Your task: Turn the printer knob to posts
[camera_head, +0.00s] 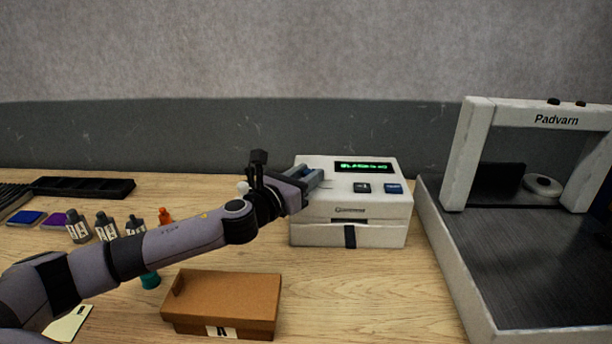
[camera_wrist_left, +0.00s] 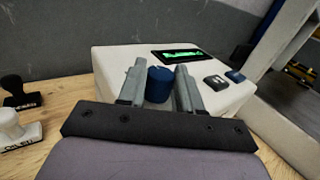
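The white printer (camera_head: 349,208) stands on the wooden table, with a green-lit display (camera_head: 363,167) and two buttons on its top. The blue knob (camera_wrist_left: 159,84) on its top shows between the two fingers in the left wrist view; in the head view it is mostly hidden by the gripper. My left gripper (camera_head: 314,177) reaches over the printer's left top. In the left wrist view its fingers (camera_wrist_left: 158,88) are apart, one on each side of the knob. A small gap seems to show on the right side; contact is hard to tell. My right gripper is not in view.
A brown box (camera_head: 222,301) lies in front of the printer. Several bottles (camera_head: 105,227) and ink pads (camera_head: 25,218) stand at left. A black-and-white stamp pair (camera_wrist_left: 14,112) is left of the printer. A grey-white machine marked Padvarn (camera_head: 478,160) stands at right.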

